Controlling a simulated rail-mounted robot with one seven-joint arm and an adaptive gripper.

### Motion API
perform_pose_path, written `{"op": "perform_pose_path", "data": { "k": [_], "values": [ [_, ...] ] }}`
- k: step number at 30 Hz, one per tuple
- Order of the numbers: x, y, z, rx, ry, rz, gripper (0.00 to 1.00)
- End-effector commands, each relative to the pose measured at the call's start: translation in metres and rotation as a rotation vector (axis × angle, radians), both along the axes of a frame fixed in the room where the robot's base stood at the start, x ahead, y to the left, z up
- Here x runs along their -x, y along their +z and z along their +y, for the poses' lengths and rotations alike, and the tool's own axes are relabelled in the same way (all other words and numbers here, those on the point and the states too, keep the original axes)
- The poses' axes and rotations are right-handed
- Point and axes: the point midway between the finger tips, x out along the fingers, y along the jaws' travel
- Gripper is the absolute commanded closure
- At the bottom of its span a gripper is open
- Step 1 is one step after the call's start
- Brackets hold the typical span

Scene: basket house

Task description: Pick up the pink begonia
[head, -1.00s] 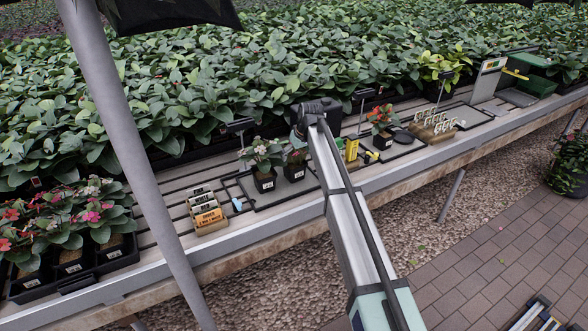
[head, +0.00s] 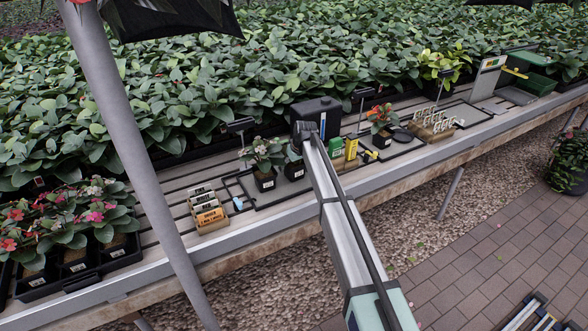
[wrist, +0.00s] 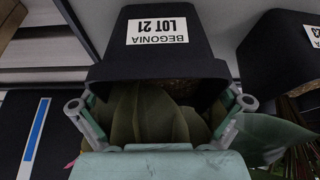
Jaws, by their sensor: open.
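In the wrist view, a black pot labelled BEGONIA LOT 21 (wrist: 157,30) appears upside down, with broad green leaves (wrist: 150,112) at its rim. My gripper (wrist: 160,104) is open, with one finger on each side of these leaves near the rim. Whether the fingers touch the plant I cannot tell. In the head view this seems to be the potted plant (head: 295,170) half hidden behind my arm. Its flower colour is not clear; a small pink patch shows at lower left in the wrist view. A potted begonia with pale flowers (head: 264,160) stands just left of it.
A second labelled pot (wrist: 283,48) is close on the right in the wrist view. A black tray (head: 75,283) of pink, red and white begonias sits at the left of the bench. Sign cards (head: 206,208), a black box (head: 320,112) and a red-flowered pot (head: 381,135) stand nearby.

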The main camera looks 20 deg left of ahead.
Motion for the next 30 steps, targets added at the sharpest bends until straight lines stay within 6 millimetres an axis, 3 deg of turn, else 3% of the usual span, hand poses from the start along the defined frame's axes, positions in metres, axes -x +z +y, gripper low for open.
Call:
{"op": "perform_pose_path", "data": {
  "k": [2,6,7,20,26,30],
  "values": [
    [0.0,0.0,0.0,0.0,0.0,0.0,0.04],
    [0.0,0.0,0.0,0.0,0.0,0.0,0.53],
    [0.0,0.0,0.0,0.0,0.0,0.0,0.61],
    [0.0,0.005,0.0,0.0,0.0,0.0,0.61],
    [0.0,0.022,0.0,-0.002,0.0,-0.003,0.61],
    [-0.001,0.046,0.0,-0.003,0.0,-0.003,0.61]
  ]
}}
